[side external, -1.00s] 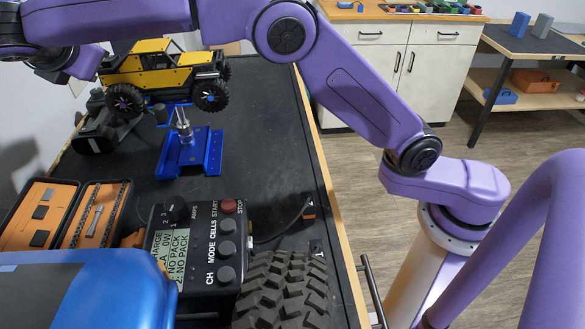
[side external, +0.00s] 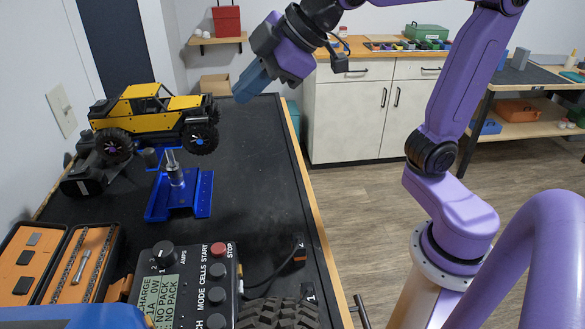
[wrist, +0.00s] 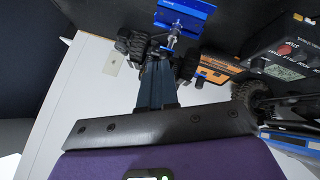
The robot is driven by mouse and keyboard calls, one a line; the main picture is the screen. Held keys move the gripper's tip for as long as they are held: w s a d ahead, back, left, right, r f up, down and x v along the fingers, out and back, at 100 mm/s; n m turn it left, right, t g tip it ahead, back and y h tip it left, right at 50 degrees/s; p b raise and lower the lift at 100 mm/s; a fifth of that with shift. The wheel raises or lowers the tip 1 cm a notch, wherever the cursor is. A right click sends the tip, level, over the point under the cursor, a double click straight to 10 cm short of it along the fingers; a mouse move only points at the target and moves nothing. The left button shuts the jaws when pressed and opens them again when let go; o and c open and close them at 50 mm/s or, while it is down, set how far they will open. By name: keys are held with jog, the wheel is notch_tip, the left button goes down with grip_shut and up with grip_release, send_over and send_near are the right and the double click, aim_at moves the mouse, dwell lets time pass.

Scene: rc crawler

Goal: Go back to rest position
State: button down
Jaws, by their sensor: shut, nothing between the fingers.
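My gripper (side external: 240,93) is raised above the far right part of the black bench, its fingers pointing down and to the left. Its blue-grey fingers are together and hold nothing; they also show shut in the wrist view (wrist: 156,84). The purple arm is bent up over the right side of the bench, apart from everything on it. The yellow RC crawler (side external: 150,112) is raised at the back left, behind the blue stand (side external: 188,195), with my gripper to its right and higher.
A charger (side external: 182,280) with knobs, an open orange tool case (side external: 60,262) and a large tire (side external: 280,315) fill the near bench. The black bench top (side external: 255,160) is clear on its right side. A white cabinet (side external: 345,120) stands behind.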

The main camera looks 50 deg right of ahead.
jog(key=s+d+f+g+h, duration=0.1)
jog(key=s+d+f+g, duration=0.2)
jog(key=s+f, duration=0.6)
jog(key=s+d+f+g+h, duration=0.2)
jog(key=s+d+f+g, duration=0.2)
jog(key=s+f, duration=0.5)
jog(key=d+f, duration=0.1)
jog(key=d, duration=0.1)
jog(key=shift+s+d+m+h, duration=0.3)
jog(key=shift+s+d, duration=0.1)
